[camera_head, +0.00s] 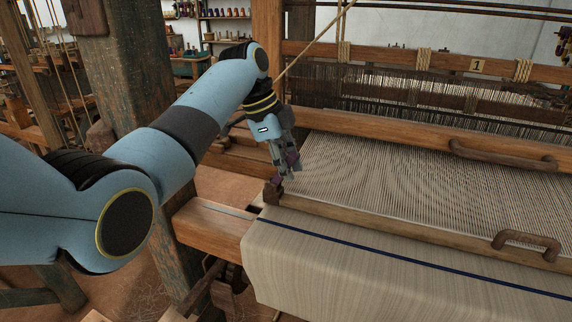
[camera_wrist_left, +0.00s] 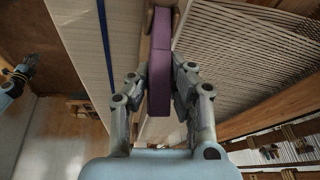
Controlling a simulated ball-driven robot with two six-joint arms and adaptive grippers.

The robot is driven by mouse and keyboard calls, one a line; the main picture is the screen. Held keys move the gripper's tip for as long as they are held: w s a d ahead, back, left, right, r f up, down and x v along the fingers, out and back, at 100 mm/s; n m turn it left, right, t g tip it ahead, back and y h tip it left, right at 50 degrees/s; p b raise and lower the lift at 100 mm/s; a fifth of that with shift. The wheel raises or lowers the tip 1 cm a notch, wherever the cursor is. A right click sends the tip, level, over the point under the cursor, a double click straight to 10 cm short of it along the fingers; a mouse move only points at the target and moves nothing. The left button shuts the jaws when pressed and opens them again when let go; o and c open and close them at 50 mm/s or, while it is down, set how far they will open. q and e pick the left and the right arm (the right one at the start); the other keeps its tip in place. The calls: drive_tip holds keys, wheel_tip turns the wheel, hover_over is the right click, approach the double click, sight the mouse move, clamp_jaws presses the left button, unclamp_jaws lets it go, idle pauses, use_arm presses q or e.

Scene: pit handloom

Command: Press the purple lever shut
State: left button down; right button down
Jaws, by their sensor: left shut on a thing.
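The purple lever (camera_wrist_left: 160,70) runs up the middle of the left wrist view, between the two fingers of my left gripper (camera_wrist_left: 159,92). The fingers touch it on both sides, so this gripper is shut on it. In the head view my left gripper (camera_head: 284,165) reaches down to the loom's near left corner. Only small purple bits of the lever (camera_head: 293,157) show there, as the fingers hide the rest. The lever's far end meets a brown wooden part. A blue arm end with a dark gripper (camera_wrist_left: 20,76), apparently my right one, is small at the left wrist view's edge.
Pale warp threads (camera_head: 400,175) stretch right of the gripper. Cream cloth with a dark blue stripe (camera_head: 400,257) covers the front beam. A brown handle (camera_head: 527,242) stands at right. A thick wooden post (camera_head: 125,70) rises behind my left arm.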

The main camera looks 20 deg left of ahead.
use_arm(q)
drive_tip(key=y, duration=0.1)
drive_tip(key=d+f+y, duration=0.1)
drive_tip(key=y, duration=0.1)
drive_tip(key=shift+d, duration=0.3)
drive_tip(key=shift+d+f+y, duration=0.2)
drive_tip(key=shift+f+y, duration=0.15)
drive_tip(key=shift+y, duration=0.45)
drive_tip(key=shift+d+f+y, duration=0.2)
drive_tip(key=shift+f+y, duration=0.1)
drive_tip(key=shift+y, duration=0.5)
drive_tip(key=c, duration=1.2)
unclamp_jaws()
wheel_tip(320, 180, up, 10)
